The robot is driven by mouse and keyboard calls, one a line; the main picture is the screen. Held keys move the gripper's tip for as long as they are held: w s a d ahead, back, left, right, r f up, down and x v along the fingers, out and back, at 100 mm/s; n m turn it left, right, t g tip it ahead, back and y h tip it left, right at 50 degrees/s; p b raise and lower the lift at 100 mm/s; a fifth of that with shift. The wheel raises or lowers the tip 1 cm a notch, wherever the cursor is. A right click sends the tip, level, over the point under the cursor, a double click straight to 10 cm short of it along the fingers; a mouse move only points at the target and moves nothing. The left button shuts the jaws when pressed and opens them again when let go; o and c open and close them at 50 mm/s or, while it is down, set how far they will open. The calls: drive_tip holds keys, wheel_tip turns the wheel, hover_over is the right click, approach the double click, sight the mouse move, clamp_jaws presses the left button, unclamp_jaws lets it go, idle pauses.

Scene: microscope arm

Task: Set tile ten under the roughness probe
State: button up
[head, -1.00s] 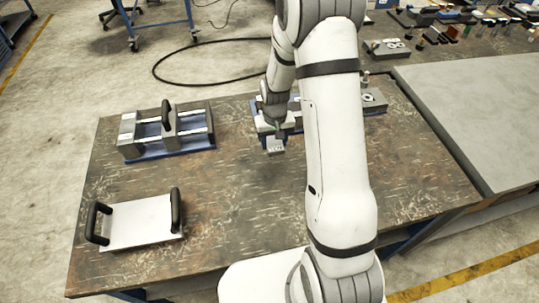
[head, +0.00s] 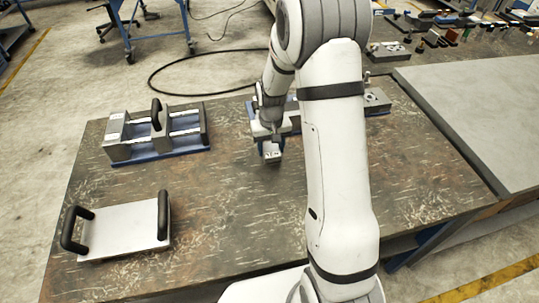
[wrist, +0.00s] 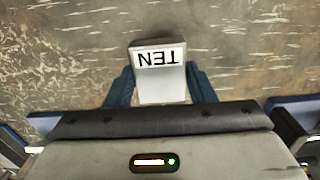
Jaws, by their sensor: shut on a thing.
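The tile (wrist: 160,72) marked TEN is a pale block held between the two blue fingers of my gripper (wrist: 161,85) in the wrist view. Its lettering reads upside down there. In the head view the tile (head: 271,152) shows below my gripper (head: 268,140), over the brown table. Its height above the table is hard to tell. I cannot pick out the roughness probe for certain. A grey device with a blue base (head: 293,108) stands behind my gripper and is largely hidden by my arm.
A grey two-rail fixture (head: 140,148) on a blue base stands at the back left of the table (head: 205,222). A white plate with two black handles (head: 122,230) lies at the front left. The table between them and my gripper is clear. Small parts (head: 430,38) crowd the far right bench.

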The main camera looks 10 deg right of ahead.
sight(271, 150)
drive_tip(key=shift+f, duration=2)
drive_tip(key=shift+f, duration=0.2)
drive_tip(key=o, duration=1.4)
drive_tip(key=shift+r, duration=0.1)
